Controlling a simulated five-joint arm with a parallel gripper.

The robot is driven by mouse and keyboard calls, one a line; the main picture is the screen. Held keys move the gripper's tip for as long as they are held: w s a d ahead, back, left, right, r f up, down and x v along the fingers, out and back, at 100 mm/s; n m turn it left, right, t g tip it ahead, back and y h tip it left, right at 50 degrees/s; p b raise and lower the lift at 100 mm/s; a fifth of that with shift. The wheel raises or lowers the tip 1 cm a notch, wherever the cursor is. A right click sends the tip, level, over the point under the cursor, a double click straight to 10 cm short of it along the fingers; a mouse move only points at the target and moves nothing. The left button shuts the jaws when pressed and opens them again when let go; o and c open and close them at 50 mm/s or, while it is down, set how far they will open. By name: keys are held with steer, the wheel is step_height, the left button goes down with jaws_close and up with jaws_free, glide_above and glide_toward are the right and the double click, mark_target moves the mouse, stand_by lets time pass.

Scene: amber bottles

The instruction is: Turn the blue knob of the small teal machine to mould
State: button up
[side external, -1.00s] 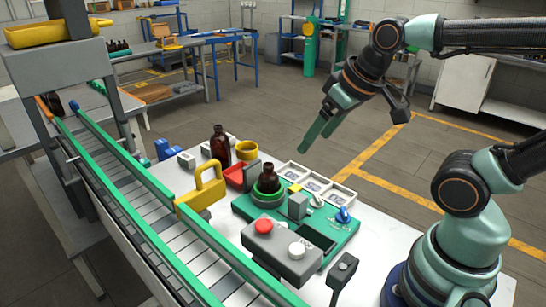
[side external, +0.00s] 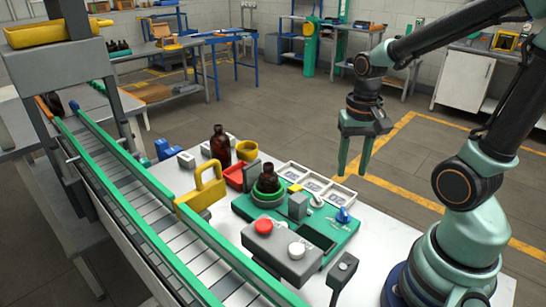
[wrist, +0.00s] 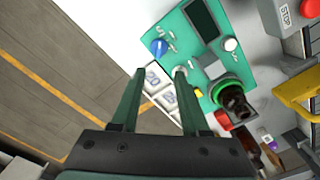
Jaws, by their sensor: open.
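The small teal machine (side external: 338,239) stands on the white table; its teal plate shows in the wrist view (wrist: 187,47). Its blue knob (side external: 343,215) sits at the plate's right corner and shows in the wrist view (wrist: 158,47). Markings beside the knob are too small to read. An amber bottle (side external: 268,179) stands upright in the machine's green ring (side external: 267,197). My gripper (side external: 353,174) is open and empty, its fingers pointing down, above and apart from the knob. In the wrist view the knob lies just beyond the two fingertips (wrist: 159,72).
A grey box with a red button (side external: 263,226) stands in front of the machine. A white tray (side external: 335,190) lies behind it. Another amber bottle (side external: 220,146), a yellow handled thing (side external: 203,194) and the conveyor (side external: 160,235) are to the left. Air around my gripper is clear.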

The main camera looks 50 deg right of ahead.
mark_target(344, 211)
step_height(344, 211, down, 12)
steer(key=shift+f, duration=0.1)
stand_by(0.5)
jaws_close()
